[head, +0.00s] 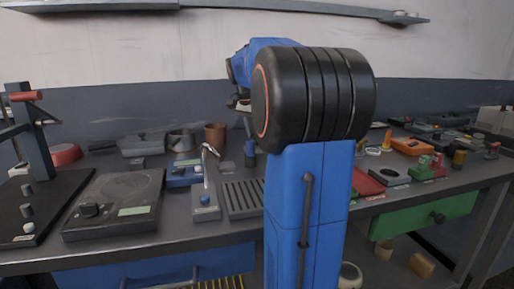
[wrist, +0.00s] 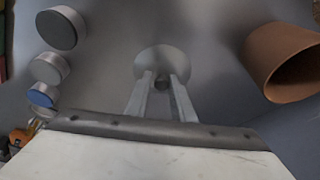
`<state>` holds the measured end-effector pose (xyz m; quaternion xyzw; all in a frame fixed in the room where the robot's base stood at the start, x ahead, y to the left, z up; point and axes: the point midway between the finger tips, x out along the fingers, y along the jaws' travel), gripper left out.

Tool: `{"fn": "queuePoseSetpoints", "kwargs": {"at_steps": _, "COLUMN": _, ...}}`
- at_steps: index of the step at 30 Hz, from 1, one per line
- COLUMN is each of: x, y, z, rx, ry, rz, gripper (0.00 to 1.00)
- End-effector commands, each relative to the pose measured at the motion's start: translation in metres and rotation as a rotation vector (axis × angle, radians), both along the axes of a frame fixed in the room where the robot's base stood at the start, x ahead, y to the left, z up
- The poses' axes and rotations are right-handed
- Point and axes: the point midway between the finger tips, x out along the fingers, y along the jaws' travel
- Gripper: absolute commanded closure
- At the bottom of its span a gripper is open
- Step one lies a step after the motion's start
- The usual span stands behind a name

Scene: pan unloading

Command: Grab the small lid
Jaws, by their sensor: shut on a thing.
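The small lid (wrist: 162,59) is a grey disc with a dark knob, at the middle of the wrist view. My gripper (wrist: 162,88) has its two fingers on either side of the knob and is shut on it. The wrist view does not show clearly how high the lid is above the surface. In the head view my blue and black arm covers the middle of the scene and largely hides the gripper and lid.
A brown cup (wrist: 262,65) is right of the lid; several round grey things (wrist: 62,28) are at left. On the bench stand a dark scale (head: 115,205), a covered pan (head: 143,145), a grey pot (head: 180,140) and a slotted grey tray (head: 244,198).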

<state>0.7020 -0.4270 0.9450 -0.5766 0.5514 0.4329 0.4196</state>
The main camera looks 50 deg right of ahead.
Motion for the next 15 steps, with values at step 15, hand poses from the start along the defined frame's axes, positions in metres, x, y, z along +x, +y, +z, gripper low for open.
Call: {"fn": "queuePoseSetpoints", "kwargs": {"at_steps": 15, "x": 0.0, "y": 0.0, "z": 0.047, "rx": 0.006, "ry": 0.006, "rz": -0.002, "gripper": 1.0}}
